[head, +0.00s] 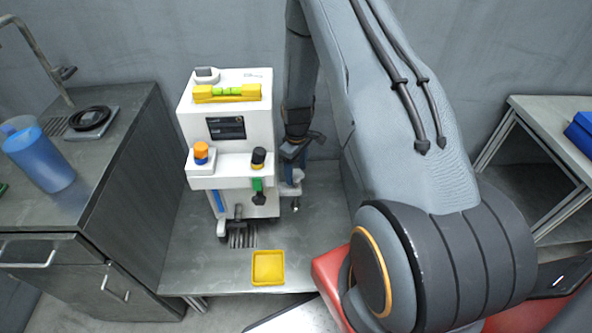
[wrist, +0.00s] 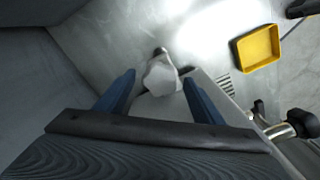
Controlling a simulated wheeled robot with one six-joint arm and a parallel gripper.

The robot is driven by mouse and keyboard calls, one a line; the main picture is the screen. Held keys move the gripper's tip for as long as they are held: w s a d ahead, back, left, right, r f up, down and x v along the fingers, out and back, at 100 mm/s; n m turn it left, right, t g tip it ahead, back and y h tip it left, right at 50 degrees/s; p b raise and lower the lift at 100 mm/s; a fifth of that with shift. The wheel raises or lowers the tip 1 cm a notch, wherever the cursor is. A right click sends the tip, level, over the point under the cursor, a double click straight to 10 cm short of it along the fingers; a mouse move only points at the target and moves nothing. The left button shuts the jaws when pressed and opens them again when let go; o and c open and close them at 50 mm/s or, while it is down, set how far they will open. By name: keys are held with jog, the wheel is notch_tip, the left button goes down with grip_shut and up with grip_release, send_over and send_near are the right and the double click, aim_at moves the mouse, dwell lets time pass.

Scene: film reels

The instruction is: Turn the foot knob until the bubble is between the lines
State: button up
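The white machine (head: 228,128) stands on a grey bench. A yellow spirit level (head: 226,93) with a green vial lies across its top; the bubble and lines are too small to read. In the wrist view, the pale grey foot knob (wrist: 160,76) is at the machine's lower edge. My gripper (wrist: 158,84) is open, with one blue finger on each side of the knob. Gaps show between the knob and both fingers. In the head view, my arm reaches down at the machine's right side, and the fingers and knob are hard to make out.
A yellow tray (head: 268,282) lies on the bench in front of the machine; it also shows in the wrist view (wrist: 275,48). A sink cabinet with a blue jug (head: 38,158) stands at left. A side table (head: 560,125) is at right.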

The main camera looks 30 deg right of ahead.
aim_at(296, 173)
jog(key=shift+r, duration=0.1)
jog(key=shift+r+b, duration=0.45)
jog(key=shift+r, duration=3.4)
